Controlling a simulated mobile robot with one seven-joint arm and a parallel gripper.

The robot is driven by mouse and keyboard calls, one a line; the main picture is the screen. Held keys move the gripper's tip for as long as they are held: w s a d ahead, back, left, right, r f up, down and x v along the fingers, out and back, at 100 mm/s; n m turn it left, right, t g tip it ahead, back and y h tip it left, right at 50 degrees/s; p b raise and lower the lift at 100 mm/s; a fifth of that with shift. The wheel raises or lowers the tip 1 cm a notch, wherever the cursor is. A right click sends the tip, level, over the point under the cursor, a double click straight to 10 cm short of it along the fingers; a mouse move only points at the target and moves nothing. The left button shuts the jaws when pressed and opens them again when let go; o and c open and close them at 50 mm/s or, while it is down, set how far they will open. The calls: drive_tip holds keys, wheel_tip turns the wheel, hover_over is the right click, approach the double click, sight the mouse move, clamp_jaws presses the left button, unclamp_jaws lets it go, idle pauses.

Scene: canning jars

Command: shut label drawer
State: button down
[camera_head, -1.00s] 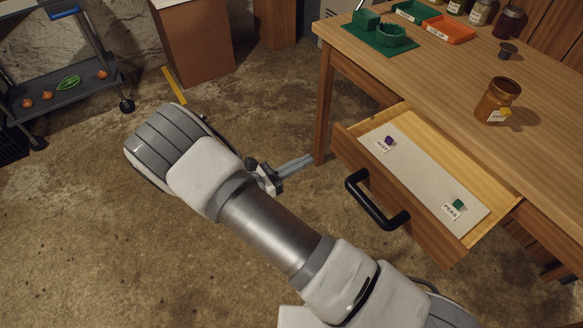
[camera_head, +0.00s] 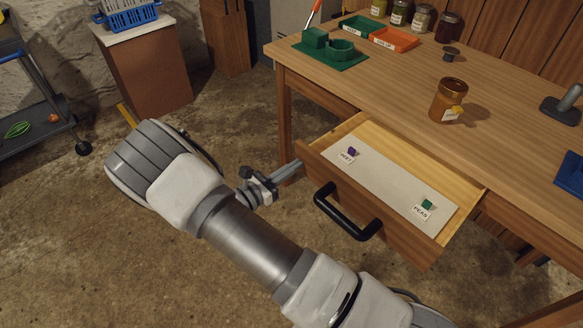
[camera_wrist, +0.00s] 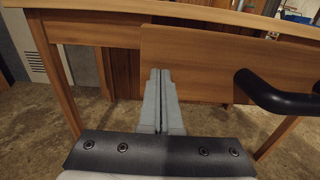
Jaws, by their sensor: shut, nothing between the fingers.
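The label drawer (camera_head: 392,222) stands open under the wooden table, with a black bar handle (camera_head: 345,211) on its front. Inside lie a beet label with a purple piece (camera_head: 350,153) and a peas label with a green piece (camera_head: 427,204). My gripper (camera_head: 294,167) is shut and empty, beside the left end of the drawer front. In the wrist view the closed fingers (camera_wrist: 160,75) point at the left part of the drawer front (camera_wrist: 200,62), with the handle (camera_wrist: 275,93) to their right. I cannot tell whether the fingertips touch the wood.
The table (camera_head: 400,100) carries an amber jar (camera_head: 447,101), a green fixture (camera_head: 330,50), an orange tray (camera_head: 394,39) and several jars at the back. A table leg (camera_head: 286,110) stands left of the drawer. The floor before the drawer is open.

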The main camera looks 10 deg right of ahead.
sight(355, 130)
drive_tip(key=x, duration=2.6)
